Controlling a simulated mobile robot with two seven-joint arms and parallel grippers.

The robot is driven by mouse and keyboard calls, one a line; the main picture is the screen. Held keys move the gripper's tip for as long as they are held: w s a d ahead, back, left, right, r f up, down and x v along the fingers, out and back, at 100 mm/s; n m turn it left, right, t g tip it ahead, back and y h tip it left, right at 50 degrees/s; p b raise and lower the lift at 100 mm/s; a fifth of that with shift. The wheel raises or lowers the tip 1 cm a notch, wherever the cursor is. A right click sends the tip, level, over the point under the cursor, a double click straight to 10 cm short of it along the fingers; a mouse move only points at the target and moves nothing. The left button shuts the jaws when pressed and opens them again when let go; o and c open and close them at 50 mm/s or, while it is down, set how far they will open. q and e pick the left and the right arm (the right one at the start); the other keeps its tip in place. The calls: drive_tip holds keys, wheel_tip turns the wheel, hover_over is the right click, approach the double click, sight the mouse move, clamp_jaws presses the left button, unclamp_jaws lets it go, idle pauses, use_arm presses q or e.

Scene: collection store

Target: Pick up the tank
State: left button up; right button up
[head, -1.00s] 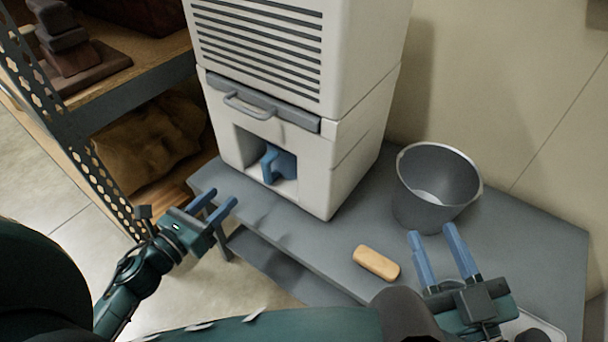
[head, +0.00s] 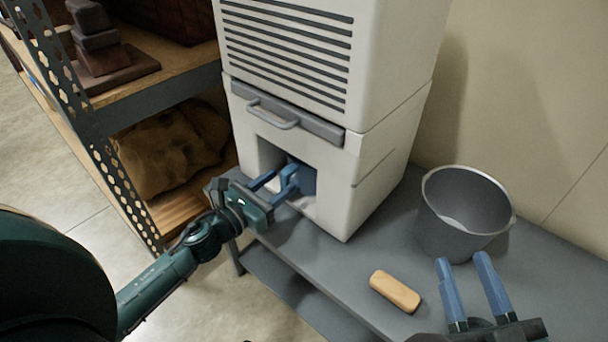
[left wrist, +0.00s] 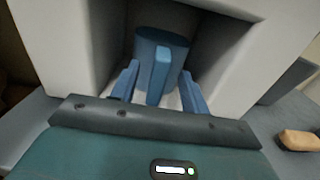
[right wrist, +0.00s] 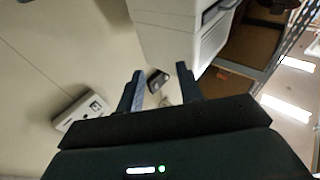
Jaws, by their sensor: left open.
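The tank (head: 308,180) is a blue container with an upright handle, sitting in the open recess low in the white slatted machine (head: 340,195). My left gripper (head: 280,181) is open at the mouth of the recess. In the left wrist view the tank (left wrist: 175,42) stands straight ahead, its handle between my two blue fingers, with a gap on each side. The tank's lower part is hidden by the handle and fingers. My right gripper (head: 462,260) is open and empty above the right front of the grey table (head: 345,270).
A grey bucket (head: 455,235) stands on the table right of the machine. A tan sponge-like block (head: 395,291) lies near the front edge. Metal shelving (head: 165,97) with a sack (head: 170,150) stands left of the machine. Wall is close behind the bucket.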

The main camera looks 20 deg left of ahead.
sight(304, 172)
use_arm(q)
drive_tip(key=shift+x, duration=1.3)
drive_tip(key=shift+c, duration=0.5)
clamp_jaws()
